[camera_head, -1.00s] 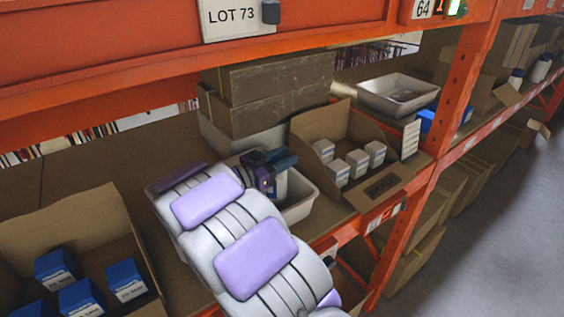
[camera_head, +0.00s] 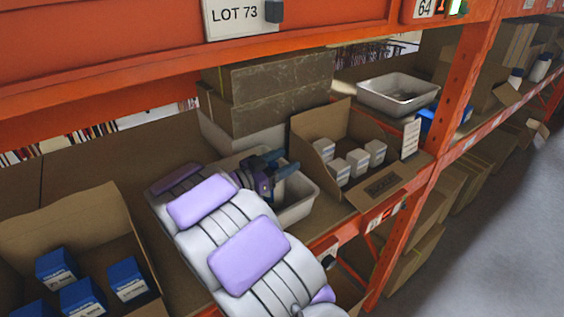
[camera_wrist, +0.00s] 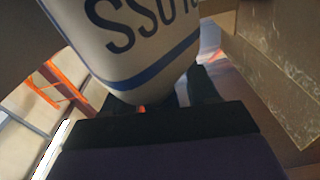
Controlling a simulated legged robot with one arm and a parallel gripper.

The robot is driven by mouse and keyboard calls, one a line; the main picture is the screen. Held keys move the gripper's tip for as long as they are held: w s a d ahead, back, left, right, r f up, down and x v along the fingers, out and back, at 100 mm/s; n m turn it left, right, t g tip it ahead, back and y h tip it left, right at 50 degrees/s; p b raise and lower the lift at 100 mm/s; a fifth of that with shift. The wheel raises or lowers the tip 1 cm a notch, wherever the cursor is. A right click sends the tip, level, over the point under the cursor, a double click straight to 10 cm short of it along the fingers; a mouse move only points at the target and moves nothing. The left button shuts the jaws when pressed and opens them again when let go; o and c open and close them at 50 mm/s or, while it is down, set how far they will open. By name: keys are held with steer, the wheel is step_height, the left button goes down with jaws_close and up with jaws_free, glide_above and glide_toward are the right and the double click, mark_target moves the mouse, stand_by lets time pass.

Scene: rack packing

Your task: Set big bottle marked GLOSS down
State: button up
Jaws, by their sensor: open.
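The big bottle marked GLOSS (camera_wrist: 135,45) fills the upper middle of the wrist view. It is white with a blue band, and its dark lettering appears upside down and partly cut off. In the head view my gripper (camera_head: 275,172) is over a grey bin (camera_head: 296,211) on the shelf. A small part of the bottle (camera_head: 279,190) shows below the fingers there; the rest is hidden by my gripper and arm. My gripper (camera_wrist: 158,100) is open with its fingers close around the bottle. I cannot tell whether the bottle touches the bin floor.
A cardboard box with several small white boxes (camera_head: 358,161) stands right of the bin. Stacked brown boxes (camera_head: 275,84) are behind it. An open carton of blue boxes (camera_head: 131,278) is at left. An orange upright (camera_head: 457,95) stands at right.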

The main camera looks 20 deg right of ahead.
steer(key=b+v, duration=0.1)
steer(key=v, duration=0.6)
steer(key=shift+a, duration=0.35)
